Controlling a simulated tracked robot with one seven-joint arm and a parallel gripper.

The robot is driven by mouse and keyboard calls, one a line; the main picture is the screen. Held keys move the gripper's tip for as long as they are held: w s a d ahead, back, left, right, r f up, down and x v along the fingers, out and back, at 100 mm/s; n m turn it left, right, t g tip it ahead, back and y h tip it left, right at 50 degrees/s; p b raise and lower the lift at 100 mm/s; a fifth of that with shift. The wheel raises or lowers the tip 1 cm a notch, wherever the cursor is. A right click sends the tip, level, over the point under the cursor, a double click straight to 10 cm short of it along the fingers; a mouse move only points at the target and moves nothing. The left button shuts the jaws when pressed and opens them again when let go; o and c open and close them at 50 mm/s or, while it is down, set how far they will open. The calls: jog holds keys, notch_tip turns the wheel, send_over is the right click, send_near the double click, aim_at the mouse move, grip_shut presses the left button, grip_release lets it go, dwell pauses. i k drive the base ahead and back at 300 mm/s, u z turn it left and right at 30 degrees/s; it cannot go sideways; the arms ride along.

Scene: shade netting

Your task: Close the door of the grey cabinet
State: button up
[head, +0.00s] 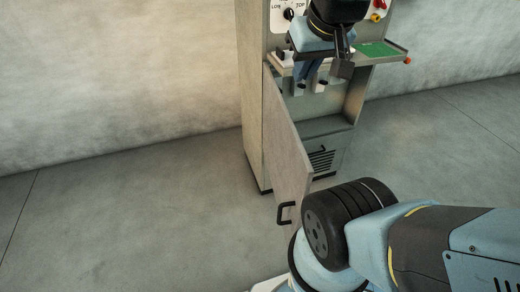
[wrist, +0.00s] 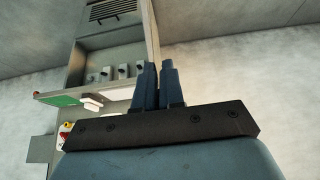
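The grey cabinet (head: 252,100) stands against the wall in the head view. Its lower door (head: 288,150) hangs open on the left side and swings out toward me, with a dark handle (head: 285,213) low at its free edge. My gripper (head: 308,74) is high in front of the cabinet, by the shelf and above the door's hinge side. In the wrist view its fingers (wrist: 158,82) are close together, with nothing seen between them. The cabinet's open inside (wrist: 110,45) shows beyond them. The handle is not seen in the wrist view.
A shelf with a green panel (head: 378,49) juts from the cabinet front, with an orange-red knob (head: 407,61) at its corner. Several switches (wrist: 122,71) sit inside the opening. The floor (head: 150,220) left of the door is clear. My arm covers the lower right.

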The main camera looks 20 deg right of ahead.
aim_at(291, 171)
jog(key=u, duration=0.05)
jog(key=i, duration=0.15)
jog(key=z, duration=2.75)
jog(key=k, duration=1.9)
jog(key=u, duration=1.9)
